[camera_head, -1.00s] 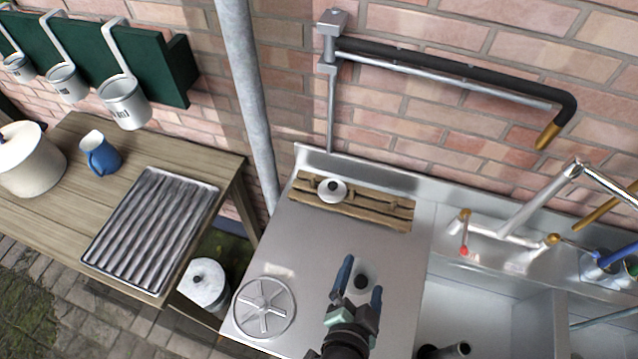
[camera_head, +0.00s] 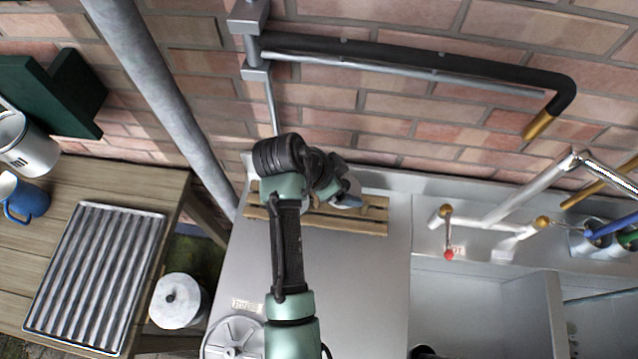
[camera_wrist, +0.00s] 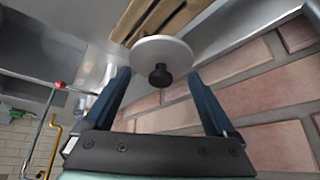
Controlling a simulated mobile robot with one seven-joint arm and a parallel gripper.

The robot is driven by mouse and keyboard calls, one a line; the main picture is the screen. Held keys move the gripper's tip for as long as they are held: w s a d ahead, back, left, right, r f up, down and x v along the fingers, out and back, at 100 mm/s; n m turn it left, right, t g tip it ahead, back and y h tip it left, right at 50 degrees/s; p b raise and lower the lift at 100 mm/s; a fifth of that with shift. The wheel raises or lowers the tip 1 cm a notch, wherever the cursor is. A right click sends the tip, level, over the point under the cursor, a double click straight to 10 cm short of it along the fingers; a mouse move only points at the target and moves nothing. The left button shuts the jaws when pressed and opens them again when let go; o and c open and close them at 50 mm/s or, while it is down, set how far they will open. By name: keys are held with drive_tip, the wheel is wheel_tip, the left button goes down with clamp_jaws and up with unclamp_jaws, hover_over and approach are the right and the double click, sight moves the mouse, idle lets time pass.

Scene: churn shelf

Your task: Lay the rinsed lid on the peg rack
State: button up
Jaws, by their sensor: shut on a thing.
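My gripper (camera_wrist: 158,78) is shut on a pale round lid (camera_wrist: 150,47) with a black knob. In the wrist view, the lid lies between the two blue fingers, its knob towards the camera. In the head view, my gripper (camera_head: 346,198) is at the wooden slatted rack (camera_head: 372,228) on the steel counter by the wall, and my arm covers part of the rack. The rack also shows in the wrist view (camera_wrist: 150,14), beyond the lid. I cannot tell whether the lid touches it.
The steel counter (camera_head: 370,285) is clear in front of the rack. A spoked metal disc (camera_head: 222,340) lies at its front left. The brick wall, a grey pipe (camera_head: 160,90) and a swivel spout (camera_head: 400,55) stand close behind. A sink with taps (camera_head: 447,225) is at right.

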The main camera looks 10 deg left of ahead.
drive_tip(key=shift+w+r, duration=0.25)
drive_tip(key=f, duration=0.4)
drive_tip(key=shift+s+f+p, duration=0.25)
drive_tip(key=shift+f+p, duration=0.15)
drive_tip(key=shift+w+f, duration=0.1)
drive_tip(key=shift+f, duration=2.25)
drive_tip(key=shift+f, duration=0.1)
drive_tip(key=o, duration=1)
drive_tip(key=shift+o, duration=0.2)
drive_tip(key=v, duration=1.2)
drive_tip(key=shift+w, duration=0.2)
drive_tip(key=shift+a, duration=0.15)
